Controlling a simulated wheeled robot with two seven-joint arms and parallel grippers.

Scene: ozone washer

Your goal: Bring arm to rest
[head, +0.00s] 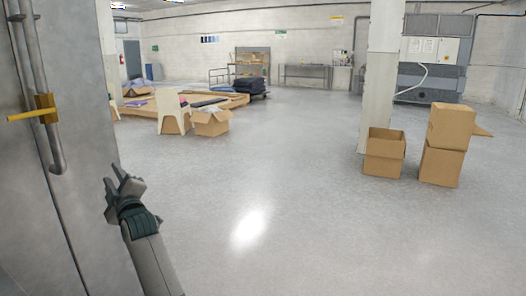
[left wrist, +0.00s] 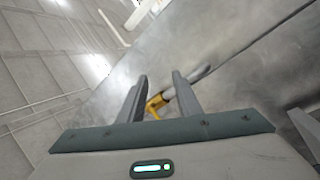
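My left gripper (head: 115,180) is raised in front of the grey metal door at the lower left of the head view. In the left wrist view its two fingers (left wrist: 160,80) stand apart with nothing held between them. Beyond them shows the yellow latch (left wrist: 156,102) on the door's grey bar handle (left wrist: 190,80). In the head view this yellow latch (head: 35,114) and the bar handle (head: 40,85) are up and left of the gripper, clearly apart from it. My right gripper is not in view.
The grey door (head: 75,150) fills the left edge. A pillar (head: 380,75) stands right of centre, with open cardboard boxes (head: 384,155) beside it. A white chair (head: 170,108), another box (head: 211,122) and wooden pallets are farther back left. The middle floor (head: 270,180) is clear.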

